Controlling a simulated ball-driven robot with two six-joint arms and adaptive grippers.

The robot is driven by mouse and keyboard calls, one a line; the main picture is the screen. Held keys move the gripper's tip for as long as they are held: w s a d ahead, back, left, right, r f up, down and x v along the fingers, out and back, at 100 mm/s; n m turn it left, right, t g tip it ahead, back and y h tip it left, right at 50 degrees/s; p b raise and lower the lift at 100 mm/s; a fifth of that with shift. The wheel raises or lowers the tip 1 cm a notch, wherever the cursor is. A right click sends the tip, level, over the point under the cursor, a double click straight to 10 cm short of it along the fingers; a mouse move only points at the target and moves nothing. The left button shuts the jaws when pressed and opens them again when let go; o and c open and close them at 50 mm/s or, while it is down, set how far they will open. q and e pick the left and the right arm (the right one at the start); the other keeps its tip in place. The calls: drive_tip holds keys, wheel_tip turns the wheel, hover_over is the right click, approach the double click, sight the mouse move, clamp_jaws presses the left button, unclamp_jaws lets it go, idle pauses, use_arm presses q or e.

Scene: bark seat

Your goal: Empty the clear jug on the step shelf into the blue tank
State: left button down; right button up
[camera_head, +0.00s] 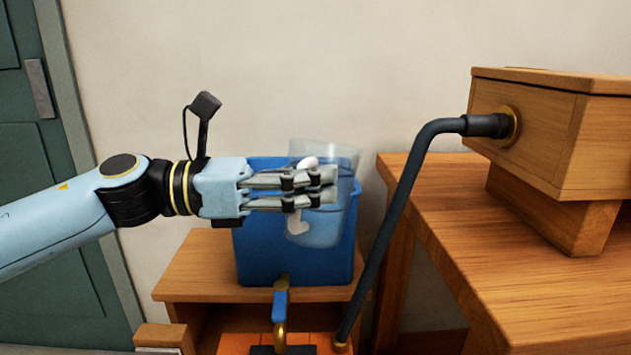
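The clear jug (328,230) is see-through and slightly tilted, in the middle of the camera_head view. It overlaps the blue tank (258,262) in the picture, with its rim a little above the tank's top edge. My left gripper (328,188) comes in from the left, with its fingers closed at the jug's upper part, and seems to hold the jug off any surface. White pieces show above and below the fingers. Whether the jug holds anything is unclear. The tank stands on a wooden step (195,268), its inside mostly hidden. My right gripper is out of view.
A wooden bench (445,195) at the right carries a wooden box (535,120). A dark bent pipe (397,210) runs from the box down past the tank's right side. A blue-handled tap (280,305) is at the tank's front. A green door (35,150) is at the left.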

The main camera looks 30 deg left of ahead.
sight(312, 160)
use_arm(q)
drive_tip(key=r+t, duration=0.1)
drive_tip(key=w+a+r+t+y, duration=0.1)
drive_tip(key=t, duration=0.1)
drive_tip(key=shift+w+r+n+p, duration=0.15)
drive_tip(key=shift+r+n+p, duration=0.1)
drive_tip(key=shift+n+p, duration=0.15)
drive_tip(key=shift+w+a+r+t+y, duration=0.2)
drive_tip(key=shift+w+t+y, duration=0.1)
drive_tip(key=shift+t, duration=0.1)
drive_tip(key=shift+w+a+r+n+t, duration=0.15)
drive_tip(key=shift+a+r+n+t, duration=0.05)
drive_tip(key=shift+r+n+t, duration=0.1)
drive_tip(key=shift+w+a+r+n+t+y+p, duration=0.2)
drive_tip(key=shift+a+n+t+y+p, duration=0.15)
drive_tip(key=shift+a+t+y, duration=0.35)
drive_tip(key=shift+d, duration=0.1)
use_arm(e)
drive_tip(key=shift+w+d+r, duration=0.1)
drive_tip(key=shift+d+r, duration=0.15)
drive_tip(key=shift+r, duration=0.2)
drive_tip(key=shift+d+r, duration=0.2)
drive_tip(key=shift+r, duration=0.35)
use_arm(q)
drive_tip(key=shift+w+r+p, duration=0.1)
drive_tip(key=shift+w+p, duration=0.05)
drive_tip(key=shift+p, duration=0.4)
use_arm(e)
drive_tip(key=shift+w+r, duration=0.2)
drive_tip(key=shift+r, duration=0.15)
